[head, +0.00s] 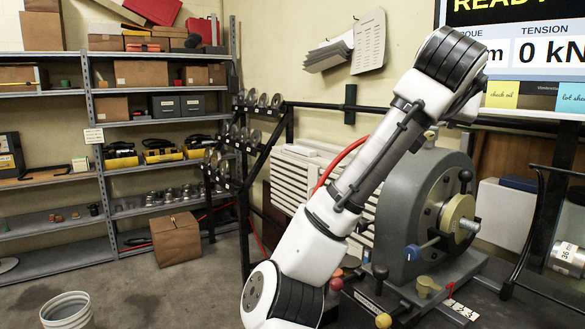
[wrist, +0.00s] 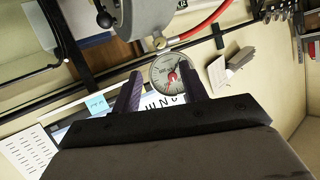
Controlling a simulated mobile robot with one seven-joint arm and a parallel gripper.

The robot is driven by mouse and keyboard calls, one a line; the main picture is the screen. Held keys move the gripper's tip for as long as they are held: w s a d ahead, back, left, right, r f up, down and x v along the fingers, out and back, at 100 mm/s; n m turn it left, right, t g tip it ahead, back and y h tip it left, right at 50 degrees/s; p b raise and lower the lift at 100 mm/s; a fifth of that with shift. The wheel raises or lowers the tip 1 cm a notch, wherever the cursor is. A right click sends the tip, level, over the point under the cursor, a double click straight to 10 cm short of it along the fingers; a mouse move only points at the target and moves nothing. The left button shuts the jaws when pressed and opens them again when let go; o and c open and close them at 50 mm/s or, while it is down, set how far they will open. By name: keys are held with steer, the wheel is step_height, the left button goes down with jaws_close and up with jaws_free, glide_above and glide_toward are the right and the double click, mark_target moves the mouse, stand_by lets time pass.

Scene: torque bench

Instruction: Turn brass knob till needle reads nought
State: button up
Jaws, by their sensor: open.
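In the wrist view a round pressure gauge (wrist: 170,72) with a white face and a red needle shows between my gripper's two fingers. The dial is too small to read the needle's value. A small brass-coloured part (wrist: 160,42) sits just above the gauge, by a red hose; I cannot tell whether it is the knob. My gripper (wrist: 160,76) is open and nothing is held in it. In the head view my gripper is hidden behind my arm. Yellowish knobs (head: 428,286) show low at the grey machine's base.
The grey round machine (head: 412,185) stands behind my arm, with a blue-handled lever (head: 425,247) on its front. A red hose (head: 335,163) runs behind my arm. A dark rail (wrist: 95,79) crosses the wrist view.

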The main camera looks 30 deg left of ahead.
steer(key=s+a+f+n+t+y+b, duration=0.2)
steer(key=s+a+f+n+t+b, duration=0.1)
steer(key=s+a+t+b, duration=0.3)
steer(key=s+a+f+n+t+y+b, duration=0.3)
steer(key=s+a+t+b, duration=0.3)
steer(key=s+a, duration=0.4)
steer(key=shift+s+a+f+y, duration=0.3)
steer(key=shift+a, duration=2)
